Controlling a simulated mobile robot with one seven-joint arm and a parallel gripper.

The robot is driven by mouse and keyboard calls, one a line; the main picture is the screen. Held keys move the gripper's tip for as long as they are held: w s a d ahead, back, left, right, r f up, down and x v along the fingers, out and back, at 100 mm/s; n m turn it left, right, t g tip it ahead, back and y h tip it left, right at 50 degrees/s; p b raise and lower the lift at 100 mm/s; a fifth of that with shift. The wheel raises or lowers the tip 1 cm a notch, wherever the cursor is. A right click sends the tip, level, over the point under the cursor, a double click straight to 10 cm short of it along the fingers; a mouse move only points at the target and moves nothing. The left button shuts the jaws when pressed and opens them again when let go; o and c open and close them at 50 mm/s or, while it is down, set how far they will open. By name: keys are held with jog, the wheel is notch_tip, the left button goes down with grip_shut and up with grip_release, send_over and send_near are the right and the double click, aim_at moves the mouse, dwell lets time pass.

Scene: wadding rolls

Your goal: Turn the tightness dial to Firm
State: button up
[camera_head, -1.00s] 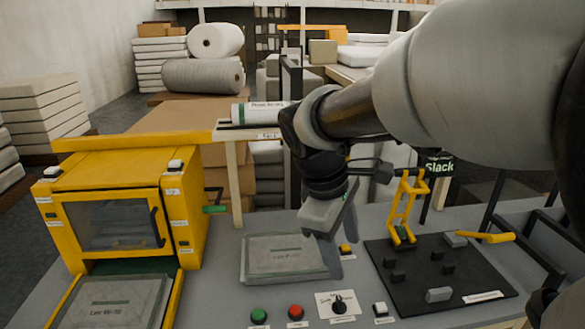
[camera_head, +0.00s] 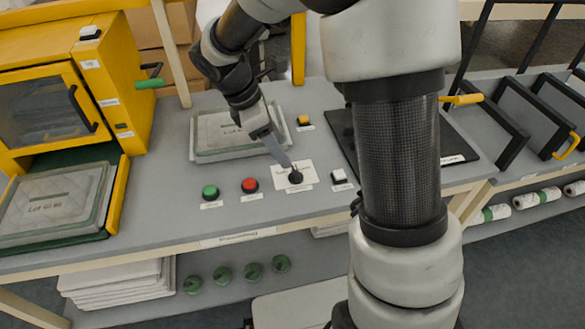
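The tightness dial (camera_head: 295,177) is a small black knob on a white label plate (camera_head: 308,170) on the grey bench, right of the red button. Its printed settings are too small to read, and my gripper partly covers the plate. My gripper (camera_head: 288,163) reaches down from the upper left, its fingertips right at the dial's upper left side. I cannot tell whether the fingers touch the knob or how far apart they are.
A green button (camera_head: 210,192), a red button (camera_head: 249,185) and a white switch (camera_head: 339,177) flank the dial. A yellow button (camera_head: 303,120) and a grey padded tray (camera_head: 215,150) lie behind. A yellow machine (camera_head: 130,60) stands left. My arm hides much of the black board (camera_head: 340,125).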

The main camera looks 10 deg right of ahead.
aim_at(295, 171)
jog(key=b+x, duration=0.1)
jog(key=x, duration=0.8)
jog(key=shift+b, duration=0.35)
jog(key=c, duration=1.1)
jog(key=shift+o, duration=0.2)
jog(key=m+g+p, duration=0.1)
jog(key=m, duration=0.1)
jog(key=m+p, duration=0.2)
jog(key=shift+w+d+r+m+g, duration=0.1)
jog(key=shift+w+r+m+g, duration=0.1)
jog(key=shift+m+g, duration=0.15)
jog(key=m+g+p, duration=0.1)
jog(key=m, duration=0.1)
jog(key=m+g+y+p, duration=0.1)
jog(key=m, duration=0.2)
jog(key=shift+w+f, duration=0.15)
jog(key=shift+f, duration=0.05)
jog(key=shift+m+y, duration=0.25)
jog(key=shift+y, duration=0.05)
